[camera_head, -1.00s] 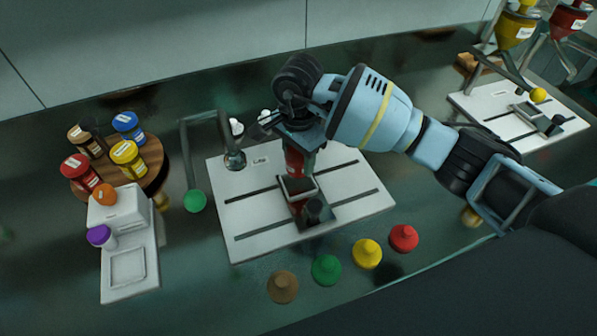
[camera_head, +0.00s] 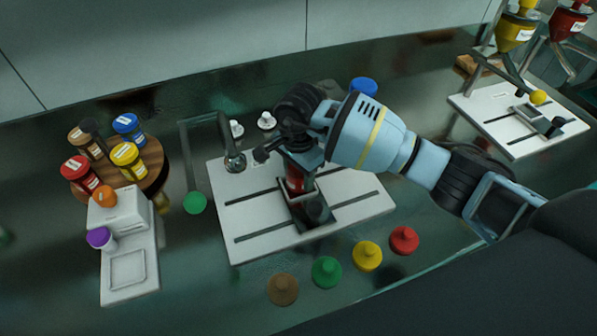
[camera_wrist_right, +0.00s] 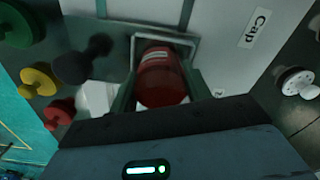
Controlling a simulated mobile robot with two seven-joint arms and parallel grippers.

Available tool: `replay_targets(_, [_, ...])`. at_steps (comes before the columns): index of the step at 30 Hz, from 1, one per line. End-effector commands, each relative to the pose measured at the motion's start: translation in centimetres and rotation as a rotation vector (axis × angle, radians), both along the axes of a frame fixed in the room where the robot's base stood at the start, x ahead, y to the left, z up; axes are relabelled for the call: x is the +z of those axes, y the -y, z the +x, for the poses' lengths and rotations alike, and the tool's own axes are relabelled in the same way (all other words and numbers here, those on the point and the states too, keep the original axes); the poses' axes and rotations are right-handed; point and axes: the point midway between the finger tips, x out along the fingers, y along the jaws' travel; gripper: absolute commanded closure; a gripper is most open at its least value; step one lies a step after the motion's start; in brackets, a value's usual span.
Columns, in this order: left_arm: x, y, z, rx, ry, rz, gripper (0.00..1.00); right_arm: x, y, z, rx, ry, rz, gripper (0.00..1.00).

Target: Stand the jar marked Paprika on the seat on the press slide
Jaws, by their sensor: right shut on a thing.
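My right gripper (camera_head: 299,170) is shut on a red jar (camera_head: 296,186) over the press slide. The jar also shows between the fingers in the wrist view (camera_wrist_right: 162,82), with a pale label too small to read. Its lower end is at the square-framed seat (camera_wrist_right: 192,42), apparently within the frame. I cannot tell whether it rests on the bottom. The grey slide (camera_head: 326,216) with a dark knob (camera_head: 316,210) lies on the white press board (camera_head: 250,245). My left gripper is not in view.
A round wooden stand (camera_head: 152,165) with several coloured jars is at left, behind a white device (camera_head: 130,275). Brown, green, yellow and red caps (camera_head: 403,240) lie in front of the board. A bent metal post (camera_head: 229,140) rises at the board's left back.

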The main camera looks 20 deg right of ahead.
Motion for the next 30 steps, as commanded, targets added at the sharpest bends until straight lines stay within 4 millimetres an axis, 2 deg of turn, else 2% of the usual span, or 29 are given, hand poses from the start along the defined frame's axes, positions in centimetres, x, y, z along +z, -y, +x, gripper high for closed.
replay_targets(1, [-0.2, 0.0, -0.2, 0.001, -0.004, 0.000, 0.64, -0.3, 0.0, 0.0, 0.000, -0.002, -0.001, 0.74])
replay_targets(2, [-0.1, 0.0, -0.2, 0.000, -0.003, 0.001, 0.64, -0.2, 0.0, 0.0, 0.000, -0.001, 0.000, 0.48])
replay_targets(6, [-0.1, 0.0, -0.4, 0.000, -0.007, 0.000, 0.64, -0.2, 0.0, 0.0, 0.000, -0.001, 0.000, 0.30])
replay_targets(14, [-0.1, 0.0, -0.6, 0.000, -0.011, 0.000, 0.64, -0.1, 0.0, 0.0, 0.000, -0.001, 0.000, 0.30])
replay_targets(19, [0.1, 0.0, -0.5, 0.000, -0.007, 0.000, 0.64, 1.0, 0.0, 0.1, 0.000, 0.003, 0.001, 0.30])
replay_targets(23, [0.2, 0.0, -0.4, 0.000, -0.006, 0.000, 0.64, 3.1, 0.0, 0.1, 0.001, 0.004, 0.001, 0.30])
replay_targets(30, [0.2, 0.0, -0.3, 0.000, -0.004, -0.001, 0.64, 8.0, 0.0, 0.1, 0.001, 0.004, 0.000, 0.30])
